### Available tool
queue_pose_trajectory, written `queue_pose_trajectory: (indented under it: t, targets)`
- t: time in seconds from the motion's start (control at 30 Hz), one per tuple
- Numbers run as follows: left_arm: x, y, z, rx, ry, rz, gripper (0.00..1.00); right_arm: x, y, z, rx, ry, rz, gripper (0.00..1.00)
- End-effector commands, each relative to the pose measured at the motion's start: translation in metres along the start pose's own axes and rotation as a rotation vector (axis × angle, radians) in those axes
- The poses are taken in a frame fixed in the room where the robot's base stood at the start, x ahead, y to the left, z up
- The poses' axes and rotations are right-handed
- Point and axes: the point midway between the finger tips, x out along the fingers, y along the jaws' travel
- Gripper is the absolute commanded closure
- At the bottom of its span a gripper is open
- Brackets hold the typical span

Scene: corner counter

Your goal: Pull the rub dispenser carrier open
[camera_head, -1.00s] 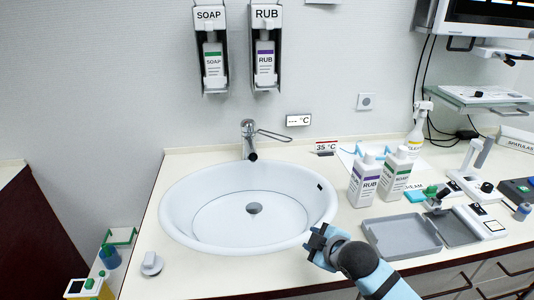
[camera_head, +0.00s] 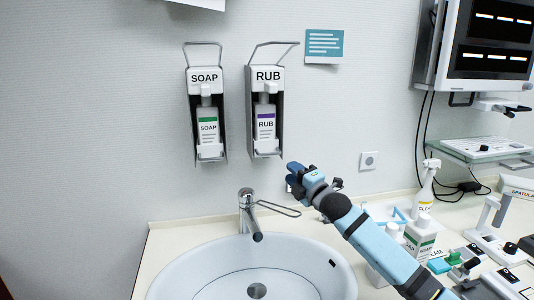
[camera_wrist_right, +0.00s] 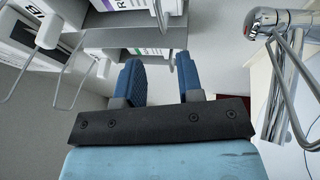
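The rub dispenser (camera_head: 265,78) is mounted on the wall, with a purple-labelled RUB bottle (camera_head: 265,125) in it. Its carrier (camera_head: 265,148), the white and grey holder at the bottle's base, sits in the housing. My right gripper (camera_head: 292,170) is below and to the right of the dispenser, apart from it. In the right wrist view its two blue fingers (camera_wrist_right: 160,75) are spread with nothing between them. The dispenser's underside (camera_wrist_right: 135,38) shows ahead of and above the fingers there. My left gripper is out of view.
The soap dispenser (camera_head: 206,105) hangs just left of the rub one. The sink (camera_head: 255,275) and its tap (camera_head: 250,212) lie below; the tap (camera_wrist_right: 285,70) is right of the gripper in the wrist view. Bottles (camera_head: 418,238) stand on the counter at right.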

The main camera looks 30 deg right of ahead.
Motion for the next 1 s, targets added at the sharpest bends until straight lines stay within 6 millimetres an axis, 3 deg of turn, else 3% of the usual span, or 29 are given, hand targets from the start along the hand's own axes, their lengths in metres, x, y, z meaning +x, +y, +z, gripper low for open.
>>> queue_pose_trajectory:
  t: [0.3, 0.5, 0.7, 1.0]
  targets:
    - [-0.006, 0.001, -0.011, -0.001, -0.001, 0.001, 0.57, 0.07, 0.004, -0.001, 0.003, -0.001, 0.001, 0.66]
    - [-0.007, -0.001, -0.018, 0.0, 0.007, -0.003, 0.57, 0.102, 0.002, 0.0, 0.004, 0.0, 0.0, 0.66]
    - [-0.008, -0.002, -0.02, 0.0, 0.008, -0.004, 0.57, 0.115, 0.001, -0.001, 0.003, 0.0, 0.0, 0.66]
    - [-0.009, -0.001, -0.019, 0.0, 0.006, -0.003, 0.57, 0.117, 0.0, -0.001, 0.003, 0.001, -0.001, 0.68]
